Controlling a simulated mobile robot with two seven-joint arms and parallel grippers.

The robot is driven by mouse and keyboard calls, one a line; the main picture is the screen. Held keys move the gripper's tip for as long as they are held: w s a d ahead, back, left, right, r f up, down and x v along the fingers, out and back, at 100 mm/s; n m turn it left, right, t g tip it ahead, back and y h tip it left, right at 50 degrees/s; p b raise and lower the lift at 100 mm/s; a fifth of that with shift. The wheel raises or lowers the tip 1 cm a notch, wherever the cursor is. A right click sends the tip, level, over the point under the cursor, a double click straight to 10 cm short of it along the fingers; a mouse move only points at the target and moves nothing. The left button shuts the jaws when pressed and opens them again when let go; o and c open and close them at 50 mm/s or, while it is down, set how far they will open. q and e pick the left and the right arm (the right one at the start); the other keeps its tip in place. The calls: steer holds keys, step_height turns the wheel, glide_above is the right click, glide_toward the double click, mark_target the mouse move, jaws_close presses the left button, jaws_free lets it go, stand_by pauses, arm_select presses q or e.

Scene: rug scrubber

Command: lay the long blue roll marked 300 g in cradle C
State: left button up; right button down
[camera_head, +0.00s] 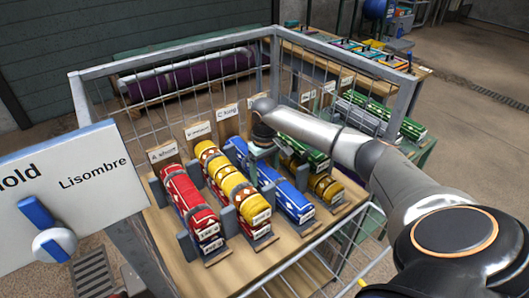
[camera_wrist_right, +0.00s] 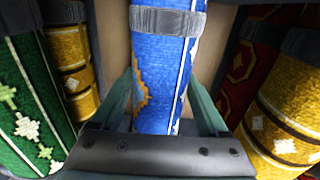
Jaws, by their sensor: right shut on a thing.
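The blue roll (camera_head: 286,192) lies lengthwise in the third row of the rack, between the yellow and the green rolls. A sign reading C (camera_head: 228,112) stands behind that row. The roll's end label is too small to read. My right gripper (camera_head: 262,150) reaches down over its back part. In the right wrist view the blue roll (camera_wrist_right: 160,75) stands between my two green fingers (camera_wrist_right: 160,108), with a grey band around it. The gripper is shut on the roll. Whether the roll rests on the cradle floor is hard to tell. My left gripper is out of view.
Red rolls (camera_head: 188,200) lie under sign A, with yellow rolls (camera_head: 232,185) beside them. Green rolls (camera_head: 302,152) and a yellow roll (camera_head: 325,187) flank the blue one on the right. A grey metal frame (camera_head: 180,60) with wire mesh surrounds the rack. A white signboard (camera_head: 75,210) stands at left.

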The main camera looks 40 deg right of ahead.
mark_target(264, 167)
steer(key=shift+f, duration=0.15)
jaws_free()
steer(key=shift+f, duration=0.1)
step_height(264, 167, up, 12)
steer(key=shift+r+p, duration=0.15)
steer(key=shift+p, duration=1)
